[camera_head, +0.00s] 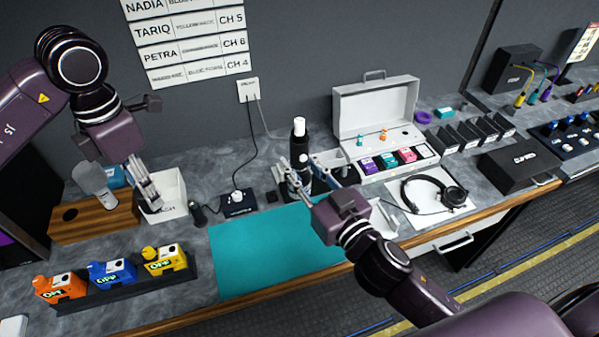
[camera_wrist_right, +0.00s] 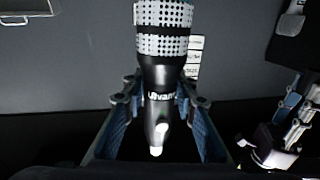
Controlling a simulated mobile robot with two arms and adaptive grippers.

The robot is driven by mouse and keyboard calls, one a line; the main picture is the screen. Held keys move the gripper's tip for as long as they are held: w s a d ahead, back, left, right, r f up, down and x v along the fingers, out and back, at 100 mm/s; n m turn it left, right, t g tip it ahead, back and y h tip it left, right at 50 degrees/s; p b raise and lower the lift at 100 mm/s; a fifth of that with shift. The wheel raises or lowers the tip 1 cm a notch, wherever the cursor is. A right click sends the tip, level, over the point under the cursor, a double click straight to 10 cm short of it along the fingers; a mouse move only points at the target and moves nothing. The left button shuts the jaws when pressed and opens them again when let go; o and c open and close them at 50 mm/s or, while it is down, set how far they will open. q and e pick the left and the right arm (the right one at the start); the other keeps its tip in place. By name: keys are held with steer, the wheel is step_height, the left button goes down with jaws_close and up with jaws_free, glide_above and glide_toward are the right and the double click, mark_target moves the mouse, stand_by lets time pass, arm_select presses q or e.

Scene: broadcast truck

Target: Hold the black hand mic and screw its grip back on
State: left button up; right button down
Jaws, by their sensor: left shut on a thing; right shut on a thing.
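The black hand mic (camera_head: 299,150) stands upright above the back of the teal mat, its white end at the top. In the right wrist view its silver mesh head (camera_wrist_right: 163,28), black body with white lettering and small white tip show. My right gripper (camera_head: 302,172) is shut on the mic's body, one finger on each side. My left gripper (camera_head: 150,192) points down at the white bin (camera_head: 172,208), far left of the mic. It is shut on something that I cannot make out. I cannot tell where the mic's grip is.
A wooden block (camera_head: 95,222) stands left of the bin. Orange, blue and yellow packs sit in a black rack (camera_head: 130,288) in front. The teal mat (camera_head: 262,258) is clear. An open white case (camera_head: 378,110) and headphones (camera_head: 436,192) lie to the right.

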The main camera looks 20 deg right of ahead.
mark_target(307, 184)
steer(key=shift+r, duration=0.15)
steer(key=c, duration=2.1)
jaws_free()
jaws_close()
